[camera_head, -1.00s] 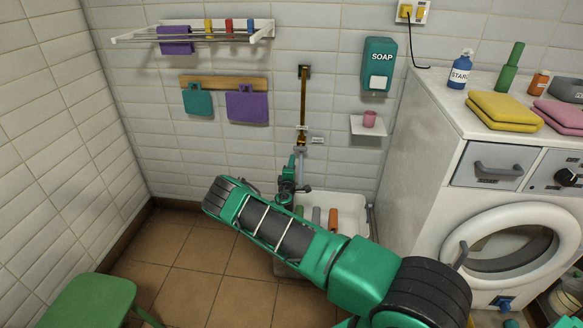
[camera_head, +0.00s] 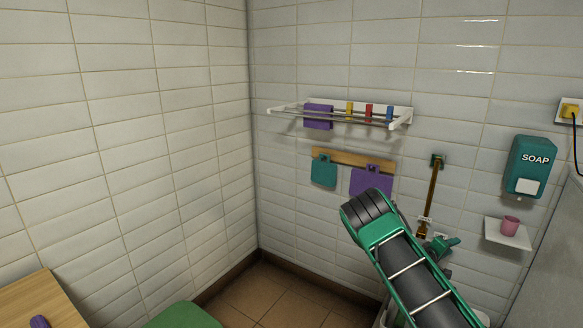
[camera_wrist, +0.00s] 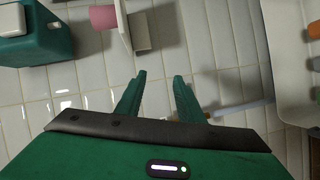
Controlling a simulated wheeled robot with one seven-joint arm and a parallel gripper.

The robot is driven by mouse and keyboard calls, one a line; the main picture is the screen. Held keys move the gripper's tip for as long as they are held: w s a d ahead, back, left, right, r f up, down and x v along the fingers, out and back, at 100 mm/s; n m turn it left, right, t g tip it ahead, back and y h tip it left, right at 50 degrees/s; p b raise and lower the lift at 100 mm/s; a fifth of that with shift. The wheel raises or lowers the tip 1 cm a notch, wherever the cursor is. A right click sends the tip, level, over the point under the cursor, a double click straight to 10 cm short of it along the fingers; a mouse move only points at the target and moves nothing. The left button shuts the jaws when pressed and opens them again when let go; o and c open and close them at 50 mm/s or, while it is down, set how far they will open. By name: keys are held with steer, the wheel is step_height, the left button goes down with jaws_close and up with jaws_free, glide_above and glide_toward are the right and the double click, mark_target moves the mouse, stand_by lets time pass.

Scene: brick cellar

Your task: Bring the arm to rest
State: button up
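My green arm reaches up from the lower right in the head view. My gripper (camera_head: 443,246) is partly hidden behind the arm there, near the tiled wall below the brown vertical pipe (camera_head: 431,200). In the wrist view my gripper (camera_wrist: 158,98) shows two green fingers apart, with only wall tiles between them. It holds nothing.
A pink cup (camera_head: 510,225) stands on a small wall shelf (camera_head: 508,238), under the soap dispenser (camera_head: 530,167). A drying rack (camera_head: 400,118) and hanging cloths (camera_head: 371,182) are on the wall. A green stool (camera_head: 182,316) and wooden tabletop (camera_head: 40,302) are at lower left.

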steer(key=s+d+r+m+g+y, duration=0.1)
steer(key=s+r+m+g+y, duration=0.4)
steer(key=s, duration=0.7)
steer(key=s+d+r+m+g, duration=0.1)
steer(key=s+r+m+g, duration=0.25)
steer(key=s+r, duration=0.6)
steer(key=s+a+r+y, duration=0.2)
steer(key=s+a, duration=0.5)
steer(key=s, duration=0.4)
steer(key=s+a+r+y, duration=0.2)
steer(key=s+a+y, duration=0.2)
steer(key=s+a, duration=0.3)
steer(key=s+a+r+m+y, duration=0.1)
steer(key=s+a, duration=0.6)
steer(key=s, duration=0.9)
steer(key=shift+r+y, duration=0.9)
steer(key=shift+y, duration=0.1)
steer(key=shift+w+f, duration=0.25)
steer(key=shift+w, duration=0.35)
steer(key=shift+c, duration=0.3)
